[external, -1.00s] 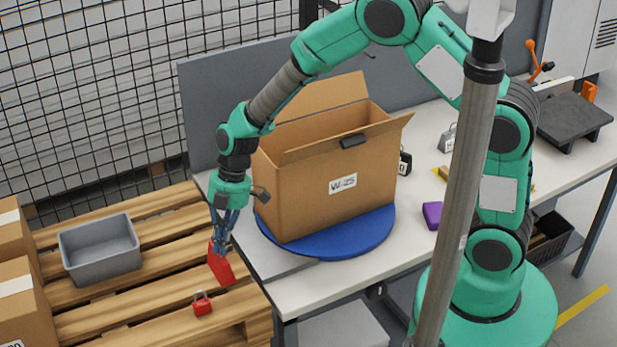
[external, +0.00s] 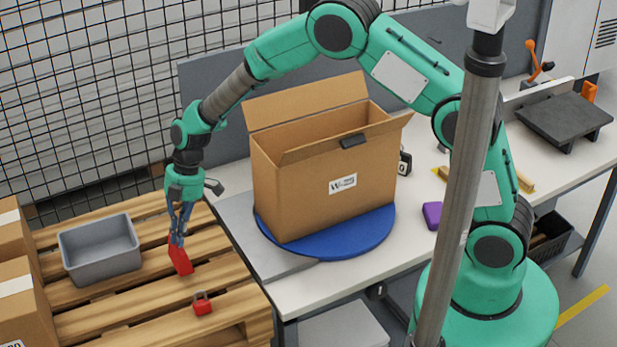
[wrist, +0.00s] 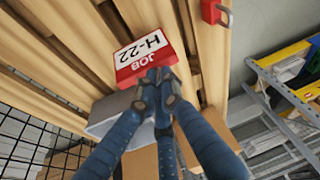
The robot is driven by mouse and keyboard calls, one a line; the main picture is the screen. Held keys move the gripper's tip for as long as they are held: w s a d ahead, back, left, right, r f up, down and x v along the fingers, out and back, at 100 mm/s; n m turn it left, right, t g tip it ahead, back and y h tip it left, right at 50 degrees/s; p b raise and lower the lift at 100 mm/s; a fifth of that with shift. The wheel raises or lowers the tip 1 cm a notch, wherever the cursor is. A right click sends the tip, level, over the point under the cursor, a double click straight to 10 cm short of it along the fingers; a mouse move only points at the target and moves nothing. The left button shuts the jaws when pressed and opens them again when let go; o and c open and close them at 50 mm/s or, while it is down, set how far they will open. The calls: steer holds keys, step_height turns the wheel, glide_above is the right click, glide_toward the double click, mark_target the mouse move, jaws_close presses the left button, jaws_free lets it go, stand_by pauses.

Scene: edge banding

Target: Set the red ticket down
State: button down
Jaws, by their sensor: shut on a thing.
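The red ticket (external: 180,260) hangs below my gripper (external: 177,238) in the external view, over the wooden pallet (external: 130,293). My gripper is shut on the upper edge of the ticket. In the wrist view the ticket (wrist: 150,50) shows a white label reading "JOB H-22", and the fingertips (wrist: 156,82) meet at its edge. The pallet slats lie behind it. I cannot tell whether its lower edge touches the slats.
A grey bin (external: 99,252) stands on the pallet left of the ticket. A red padlock (external: 202,303) lies on the pallet to its lower right. A cardboard box (external: 325,185) stands on a blue turntable (external: 335,245) on the table. Cardboard cartons (external: 22,300) are at the far left.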

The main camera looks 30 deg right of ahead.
mark_target(174, 254)
steer(key=shift+w+a+f, duration=0.2)
steer(key=shift+w+a, duration=1)
steer(key=shift+w, duration=0.1)
steer(key=shift+f, duration=1.7)
steer(key=shift+f, duration=0.15)
steer(key=c, duration=1.9)
jaws_free()
steer(key=v, duration=1.2)
